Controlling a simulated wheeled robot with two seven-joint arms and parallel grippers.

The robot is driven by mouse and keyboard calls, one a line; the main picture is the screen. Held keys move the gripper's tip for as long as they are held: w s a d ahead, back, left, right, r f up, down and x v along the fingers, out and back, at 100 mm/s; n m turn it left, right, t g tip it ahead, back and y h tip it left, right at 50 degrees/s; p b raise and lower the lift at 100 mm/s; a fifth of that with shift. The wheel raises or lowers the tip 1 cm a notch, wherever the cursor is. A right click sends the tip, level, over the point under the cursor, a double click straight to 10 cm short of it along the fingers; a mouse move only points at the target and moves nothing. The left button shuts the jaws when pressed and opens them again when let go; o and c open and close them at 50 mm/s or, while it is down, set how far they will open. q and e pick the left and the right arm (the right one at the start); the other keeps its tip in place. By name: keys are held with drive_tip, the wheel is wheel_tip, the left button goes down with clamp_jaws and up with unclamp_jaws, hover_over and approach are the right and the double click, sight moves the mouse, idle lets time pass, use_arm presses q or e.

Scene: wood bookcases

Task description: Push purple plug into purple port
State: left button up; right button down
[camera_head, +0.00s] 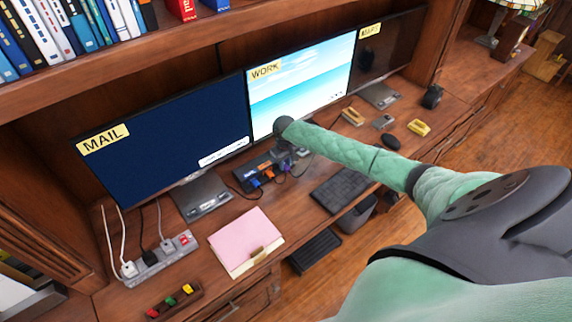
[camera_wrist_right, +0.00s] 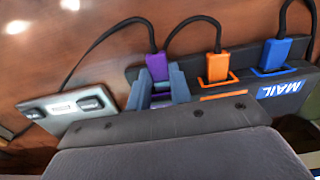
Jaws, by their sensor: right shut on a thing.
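My right arm reaches across the desk in the head view, and its gripper (camera_head: 290,155) is at the dark port box (camera_head: 248,170). In the right wrist view the gripper (camera_wrist_right: 159,84) is shut on the purple plug (camera_wrist_right: 156,67), whose black cable rises behind it. The plug is at the left end of the port box (camera_wrist_right: 245,66). The fingers cover the purple port, so I cannot tell how far the plug is in it. My left gripper is not in view.
An orange plug (camera_wrist_right: 217,67) and a blue plug (camera_wrist_right: 274,54) stand at their matching ports beside the purple one. A grey device (camera_wrist_right: 66,107) lies to the left. Monitors (camera_head: 165,130) stand behind; a pink folder (camera_head: 245,240) and keyboard (camera_head: 341,190) lie in front.

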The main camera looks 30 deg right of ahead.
drive_tip(key=shift+w+a, duration=0.1)
drive_tip(key=shift+w, duration=0.6)
drive_tip(key=c, duration=1.2)
unclamp_jaws()
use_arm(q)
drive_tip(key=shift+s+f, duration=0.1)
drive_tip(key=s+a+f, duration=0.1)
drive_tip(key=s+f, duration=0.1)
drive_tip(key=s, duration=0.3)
use_arm(e)
drive_tip(key=shift+w+r+b, duration=0.1)
drive_tip(key=shift+r+b, duration=0.35)
drive_tip(key=shift+r, duration=0.15)
wheel_tip(320, 180, up, 6)
drive_tip(key=shift+f+b, duration=0.25)
drive_tip(key=shift+b, duration=0.95)
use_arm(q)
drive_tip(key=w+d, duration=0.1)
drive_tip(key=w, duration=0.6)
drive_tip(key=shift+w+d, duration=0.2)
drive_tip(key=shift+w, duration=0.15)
use_arm(e)
drive_tip(key=shift+r, duration=0.5)
